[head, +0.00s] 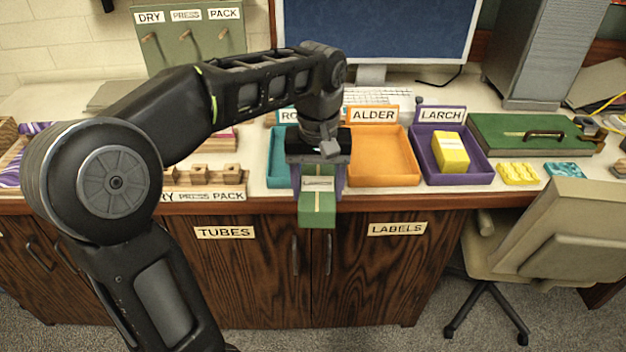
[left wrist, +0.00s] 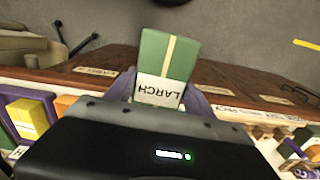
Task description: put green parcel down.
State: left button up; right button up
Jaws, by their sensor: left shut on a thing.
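My left gripper (head: 318,182) is shut on the green parcel (head: 317,211), which has a pale stripe and a white label. In the left wrist view the parcel (left wrist: 168,58) sits between the purple fingers (left wrist: 160,86), and its label reads LARCH. The parcel hangs at the counter's front edge, in front of the teal tray (head: 278,172). The purple tray (head: 488,178) carries a LARCH sign and holds a yellow parcel (head: 451,152). The orange tray (head: 385,165), signed ALDER, is empty. My arm hides much of the teal tray and its sign. My right gripper is not in view.
A green case (head: 520,134) lies right of the purple tray, with a yellow block (head: 518,174) and a teal block (head: 564,171) in front. A monitor (head: 375,30) stands behind the trays. A chair (head: 545,225) is at the right. A wooden rack (head: 203,178) stands at the left.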

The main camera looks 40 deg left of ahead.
pick_arm(q)
jog(key=shift+m, duration=0.4)
jog(key=w+f, duration=0.1)
jog(key=f, duration=0.1)
jog(key=w+d+f, duration=0.1)
jog(key=f, duration=0.1)
jog(key=shift+w+d, duration=0.1)
jog(key=shift+d, duration=0.1)
jog(key=w+d+f+m, duration=0.1)
jog(key=d+f+m, duration=0.1)
jog(key=f, duration=0.6)
jog(key=w+d+f+m, duration=0.2)
jog(key=d+f, duration=0.3)
jog(key=f, duration=0.3)
jog(key=w+d+f+m, duration=0.2)
jog(key=d+f, duration=0.1)
jog(key=f, duration=0.5)
jog(key=shift+d, duration=0.15)
jog(key=shift+f, duration=0.1)
